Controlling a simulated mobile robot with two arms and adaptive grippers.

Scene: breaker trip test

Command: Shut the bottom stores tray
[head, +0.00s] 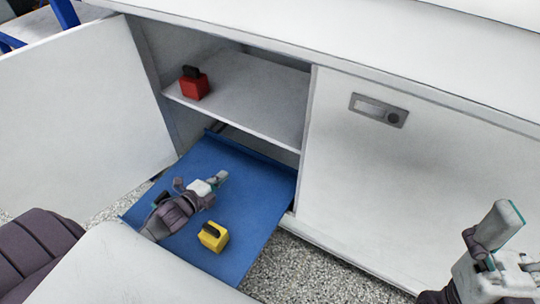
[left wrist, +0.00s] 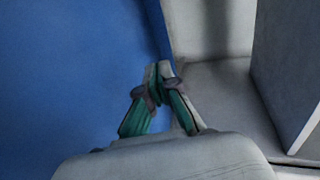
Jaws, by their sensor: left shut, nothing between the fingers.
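The bottom stores tray (head: 262,205) is a flat blue tray at the bottom of the open cabinet, slid well out over the floor. It also fills the left of the left wrist view (left wrist: 70,70). A yellow block with a black handle (head: 213,237) sits on it. My left gripper (head: 222,177) is shut and empty, over the tray towards its cabinet end. In the left wrist view its fingertips (left wrist: 160,68) meet near the tray's blue edge; contact is unclear. My left arm hides part of the tray. My right gripper (head: 507,235) is at the lower right, away from the tray; its opening is unclear.
A red block with a black top (head: 195,84) sits on the white shelf (head: 255,95) above the tray. The open cabinet door (head: 80,110) stands to the left. A closed door with a grey latch (head: 379,109) is to the right. Speckled floor (head: 300,270) shows beside the tray.

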